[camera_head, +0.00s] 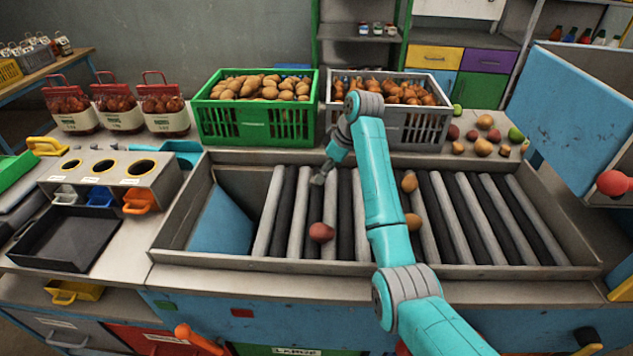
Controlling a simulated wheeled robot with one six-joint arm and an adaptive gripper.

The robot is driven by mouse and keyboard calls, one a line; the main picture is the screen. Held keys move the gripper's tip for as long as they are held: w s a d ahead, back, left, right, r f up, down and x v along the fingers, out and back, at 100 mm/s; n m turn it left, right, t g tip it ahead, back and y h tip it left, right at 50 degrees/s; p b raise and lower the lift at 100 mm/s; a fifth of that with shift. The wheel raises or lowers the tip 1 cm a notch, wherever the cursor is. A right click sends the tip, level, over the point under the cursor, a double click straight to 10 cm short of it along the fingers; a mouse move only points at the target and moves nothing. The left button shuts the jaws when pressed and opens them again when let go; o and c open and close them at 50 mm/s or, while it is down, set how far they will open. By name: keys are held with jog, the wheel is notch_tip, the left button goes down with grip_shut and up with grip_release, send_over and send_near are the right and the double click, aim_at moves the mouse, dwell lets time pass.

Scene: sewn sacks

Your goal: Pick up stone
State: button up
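My teal arm reaches over the roller conveyor (491,215). My gripper (320,178) is small and grey at the far left part of the rollers, low over them. I cannot tell whether its fingers are open or shut, or whether anything is between them. No object is clearly a stone. A reddish-brown round lump (321,232) lies on the rollers, nearer than my gripper. Two brown lumps, one farther back (409,181) and one nearer (413,221), lie just right of my arm. Part of the rollers is hidden behind my arm.
A green crate of potatoes (208,122) and a grey crate of onions (436,132) stand behind the conveyor. Loose produce (483,147) lies at back right. A metal box with three holes (150,187) and a black tray (30,262) are at left. Metal walls edge the rollers.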

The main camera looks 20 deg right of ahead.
jog(key=shift+w+x, duration=0.2)
jog(key=shift+x, duration=0.9)
jog(key=shift+w+x, duration=0.15)
jog(key=shift+x, duration=0.95)
jog(key=shift+r, duration=0.1)
jog(key=c, duration=1.3)
